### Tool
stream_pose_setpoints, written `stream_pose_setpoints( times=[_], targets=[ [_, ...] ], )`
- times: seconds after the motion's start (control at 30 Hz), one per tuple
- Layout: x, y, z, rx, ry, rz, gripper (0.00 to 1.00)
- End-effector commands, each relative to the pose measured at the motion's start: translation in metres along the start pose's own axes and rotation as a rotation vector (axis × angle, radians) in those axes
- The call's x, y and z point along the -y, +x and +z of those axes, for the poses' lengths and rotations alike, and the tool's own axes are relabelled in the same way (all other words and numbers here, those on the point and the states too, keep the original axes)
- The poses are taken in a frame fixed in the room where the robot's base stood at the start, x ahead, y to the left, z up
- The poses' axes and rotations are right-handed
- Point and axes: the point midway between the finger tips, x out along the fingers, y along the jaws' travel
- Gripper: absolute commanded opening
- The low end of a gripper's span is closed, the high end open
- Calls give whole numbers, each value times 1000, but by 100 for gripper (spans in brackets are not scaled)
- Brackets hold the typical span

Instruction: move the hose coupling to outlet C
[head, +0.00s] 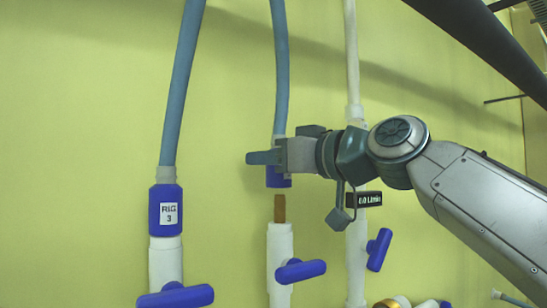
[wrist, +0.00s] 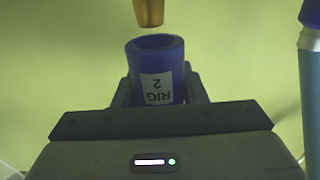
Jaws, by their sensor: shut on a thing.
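My gripper (head: 266,158) is shut on the blue hose coupling (head: 273,182), which hangs upright on the middle blue-grey hose. In the wrist view the coupling (wrist: 155,60) sits between both fingers of the gripper (wrist: 160,90), its label reading "RIG 2" upside down. Its open end faces a bare brass nipple (wrist: 149,10) with a small gap between them. In the head view that brass nipple (head: 279,208) tops a white outlet pipe (head: 280,243) just below the coupling. No outlet letter is readable, so I cannot tell which is C.
To the left, a blue coupling labelled "RIG 3" (head: 167,213) sits on a white pipe. Blue valve handles (head: 300,270) stick out below. To the right, a white pipe (head: 356,250) stands behind a small black "L/min" display (head: 369,199). The yellow-green wall is close behind.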

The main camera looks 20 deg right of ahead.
Motion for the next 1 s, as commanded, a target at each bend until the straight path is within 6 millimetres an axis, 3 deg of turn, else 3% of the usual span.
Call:
stream_pose_setpoints(
  times=[1.0],
  targets=[
    [-2, -2, 7, -1, 0, 4, 12]
  ],
)
